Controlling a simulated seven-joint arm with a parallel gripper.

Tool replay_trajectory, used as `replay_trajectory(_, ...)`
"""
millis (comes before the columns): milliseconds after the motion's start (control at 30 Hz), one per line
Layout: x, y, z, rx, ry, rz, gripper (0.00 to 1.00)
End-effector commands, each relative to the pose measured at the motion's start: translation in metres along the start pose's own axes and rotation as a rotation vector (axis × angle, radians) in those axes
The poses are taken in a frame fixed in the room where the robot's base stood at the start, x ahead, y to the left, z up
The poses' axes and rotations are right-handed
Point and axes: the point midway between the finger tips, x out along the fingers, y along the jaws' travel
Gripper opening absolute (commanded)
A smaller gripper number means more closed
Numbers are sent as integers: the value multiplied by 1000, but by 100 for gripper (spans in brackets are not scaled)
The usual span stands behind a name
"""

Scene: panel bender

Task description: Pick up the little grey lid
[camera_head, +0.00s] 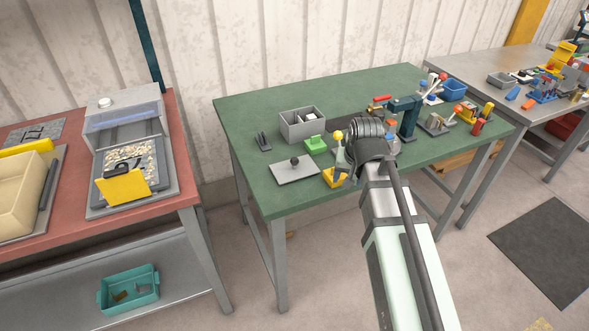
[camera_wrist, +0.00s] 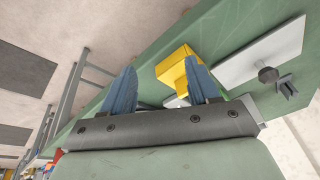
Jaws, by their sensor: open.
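The little grey lid (camera_head: 294,172) is a flat plate with a dark round knob on top. It lies flat near the front left of the green table (camera_head: 240,125). In the wrist view the lid (camera_wrist: 252,57) is at the upper right, with its dark knob near its edge. My gripper (camera_wrist: 161,65) is open and empty, its two blue-grey fingers apart. It is to the right of the lid in the head view and does not touch it. My wrist hides most of the fingers there.
A yellow block (camera_wrist: 175,68) shows between and beyond my fingers. A grey open box (camera_head: 302,125), a green block (camera_head: 316,145) and a small dark bracket (camera_head: 263,141) stand near the lid. A dark green press-like fixture (camera_head: 405,115) stands at right.

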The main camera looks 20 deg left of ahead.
Motion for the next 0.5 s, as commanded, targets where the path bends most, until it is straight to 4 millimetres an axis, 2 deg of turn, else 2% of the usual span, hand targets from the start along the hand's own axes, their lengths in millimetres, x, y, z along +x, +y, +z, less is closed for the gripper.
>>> replay_trajectory(33, -13, -24, -13, 0, 21, -13, 60)
replay_trajectory(100, -29, -51, -23, 12, 44, -29, 60)
replay_trajectory(300, -71, -116, -40, 42, 96, -74, 60)
replay_trajectory(400, -85, -135, -43, 53, 110, -90, 60)
replay_trajectory(500, -91, -144, -44, 59, 117, -98, 60)
